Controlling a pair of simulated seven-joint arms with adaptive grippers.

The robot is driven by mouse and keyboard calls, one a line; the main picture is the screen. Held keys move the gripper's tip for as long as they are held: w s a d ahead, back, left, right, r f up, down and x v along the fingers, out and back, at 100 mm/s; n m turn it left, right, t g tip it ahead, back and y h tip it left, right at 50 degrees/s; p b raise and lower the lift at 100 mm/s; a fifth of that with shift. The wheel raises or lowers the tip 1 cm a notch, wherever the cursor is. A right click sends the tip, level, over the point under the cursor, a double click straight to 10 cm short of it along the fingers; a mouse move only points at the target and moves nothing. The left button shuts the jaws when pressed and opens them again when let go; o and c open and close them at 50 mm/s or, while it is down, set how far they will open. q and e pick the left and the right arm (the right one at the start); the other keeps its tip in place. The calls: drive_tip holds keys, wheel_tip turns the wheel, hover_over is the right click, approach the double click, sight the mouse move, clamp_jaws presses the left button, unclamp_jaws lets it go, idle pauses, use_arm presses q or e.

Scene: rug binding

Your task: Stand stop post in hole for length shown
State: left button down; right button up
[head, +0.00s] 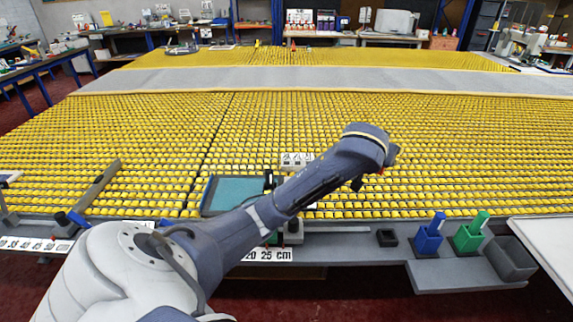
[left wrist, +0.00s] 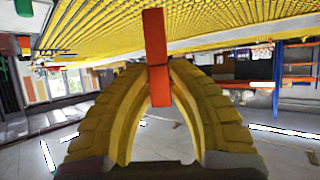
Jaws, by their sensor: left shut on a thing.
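The red stop post (left wrist: 155,50) is held between the yellow-padded fingertips of my left gripper (left wrist: 158,78) in the left wrist view. In the head view the left arm reaches across the front of the bench to the right. Its gripper is mostly hidden behind the wrist, with a small red bit below it. A white card (head: 297,159) with small dark marks stands behind the arm; I cannot read it. White length scales (head: 35,245) lie along the front edge, one ending in "20 25 cm" (head: 268,255). The arm covers part of the edge; I cannot make out the holes. My right gripper is not in view.
A blue block with a post (head: 428,236), a green block with a post (head: 469,234), a black block (head: 387,237) and a grey bin (head: 511,257) stand front right. A teal panel (head: 234,190) lies behind the arm. Yellow rollers (head: 480,150) fill the table.

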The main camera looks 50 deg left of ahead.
use_arm(q)
drive_tip(key=w+a+f+n+g+y, duration=0.1)
drive_tip(key=w+a+f+n+y, duration=0.15)
drive_tip(key=a, duration=1.15)
drive_tip(key=w+a+f+n+g+y, duration=0.1)
drive_tip(key=a+f+n+y, duration=0.15)
drive_tip(key=a, duration=1.25)
drive_tip(key=w+a+f+n+g+y, duration=0.1)
drive_tip(key=w+a+n+g+y, duration=0.15)
drive_tip(key=a, duration=1.15)
drive_tip(key=shift+t, duration=0.45)
drive_tip(key=f, duration=1.9)
drive_tip(key=shift+s+a, duration=0.15)
drive_tip(key=shift+s, duration=0.1)
drive_tip(key=shift+f, duration=0.15)
drive_tip(key=c, duration=1.4)
unclamp_jaws()
drive_tip(key=shift+o, duration=0.2)
